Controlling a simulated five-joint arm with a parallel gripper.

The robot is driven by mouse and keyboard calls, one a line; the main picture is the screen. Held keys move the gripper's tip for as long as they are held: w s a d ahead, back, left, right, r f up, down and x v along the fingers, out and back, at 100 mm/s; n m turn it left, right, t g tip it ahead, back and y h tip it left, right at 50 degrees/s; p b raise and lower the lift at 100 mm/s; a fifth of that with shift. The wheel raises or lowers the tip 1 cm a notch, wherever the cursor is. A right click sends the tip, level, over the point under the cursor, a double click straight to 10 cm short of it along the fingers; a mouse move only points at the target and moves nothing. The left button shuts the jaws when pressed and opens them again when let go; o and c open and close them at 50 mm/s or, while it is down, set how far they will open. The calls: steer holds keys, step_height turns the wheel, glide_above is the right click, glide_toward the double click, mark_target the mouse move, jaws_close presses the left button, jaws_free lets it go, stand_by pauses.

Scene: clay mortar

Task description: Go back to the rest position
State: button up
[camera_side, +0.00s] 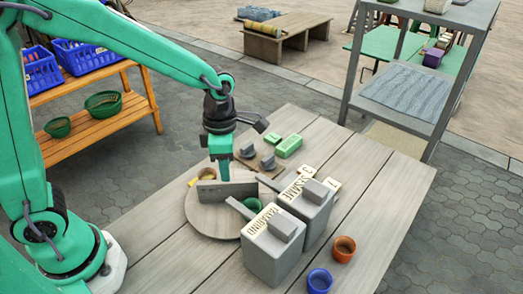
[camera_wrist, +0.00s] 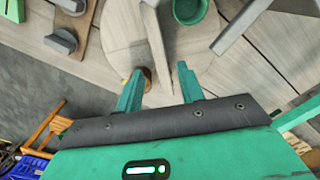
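My gripper (camera_side: 224,176) points down over the round wooden board (camera_side: 205,222) on the table. In the wrist view its two fingers (camera_wrist: 160,68) stand apart, so it is open. A grey upright slab (camera_side: 228,191) stands on the board below the gripper. In the wrist view the slab's near end (camera_wrist: 158,50) shows between the fingers with space on both sides. I cannot tell how far the fingertips reach down beside it. A yellow-orange cup (camera_side: 207,174) is close to the left finger in the wrist view (camera_wrist: 147,76).
A green bowl (camera_side: 251,204) sits on the board. A red-orange cup (camera_side: 344,249) and a blue cup (camera_side: 319,281) are at the table's front right. Green blocks (camera_side: 288,146) lie behind.

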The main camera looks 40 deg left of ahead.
stand_by(0.3)
steer(key=shift+s+a+r+m, duration=0.25)
steer(key=shift+a+r+m, duration=0.2)
steer(key=shift+r+m, duration=0.4)
steer(key=s+a+r+m+t, duration=0.2)
steer(key=s+a+r+m, duration=0.2)
steer(key=m, duration=0.8)
steer(key=s+a+r+m+t, duration=0.3)
steer(key=s+r+m, duration=0.4)
steer(key=m, duration=0.6)
steer(key=shift+s+a+r+t, duration=0.15)
steer(key=shift+s+a+t, duration=0.15)
steer(key=shift+s+a, duration=0.4)
